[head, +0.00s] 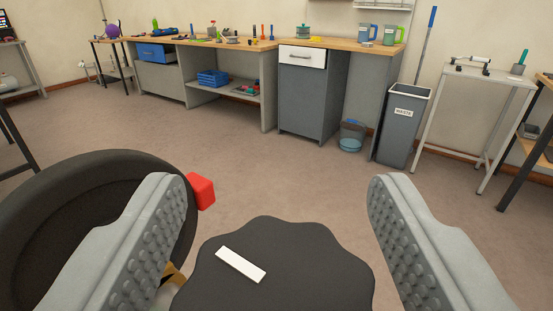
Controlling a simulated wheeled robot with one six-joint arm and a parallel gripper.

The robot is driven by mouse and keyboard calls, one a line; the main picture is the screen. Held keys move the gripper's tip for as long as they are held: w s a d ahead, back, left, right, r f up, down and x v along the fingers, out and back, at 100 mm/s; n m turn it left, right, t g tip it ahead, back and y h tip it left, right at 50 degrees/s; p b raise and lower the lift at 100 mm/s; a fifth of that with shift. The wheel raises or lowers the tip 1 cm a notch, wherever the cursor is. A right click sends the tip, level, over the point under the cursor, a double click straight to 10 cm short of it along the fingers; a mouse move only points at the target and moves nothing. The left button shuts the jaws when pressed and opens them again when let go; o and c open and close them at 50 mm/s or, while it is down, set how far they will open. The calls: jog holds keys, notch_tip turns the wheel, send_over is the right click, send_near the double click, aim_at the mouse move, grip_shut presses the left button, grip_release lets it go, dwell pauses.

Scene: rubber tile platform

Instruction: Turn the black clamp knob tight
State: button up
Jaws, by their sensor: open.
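The black clamp knob (310,262) is at the bottom centre of the head view. It has a lobed, wavy edge and a white bar mark (241,264) on its face, tilted down to the right. My gripper (283,200) is open, with one grey studded finger on each side of the knob.
A large black round rim (60,205) is at the left, partly behind the left finger. A red block (201,191) sits at its right edge, close to that finger. Beyond are open floor (290,180), a workbench (200,85) and a grey waste bin (402,125).

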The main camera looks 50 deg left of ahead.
jog(key=shift+w+a, duration=0.2)
jog(key=c, duration=1)
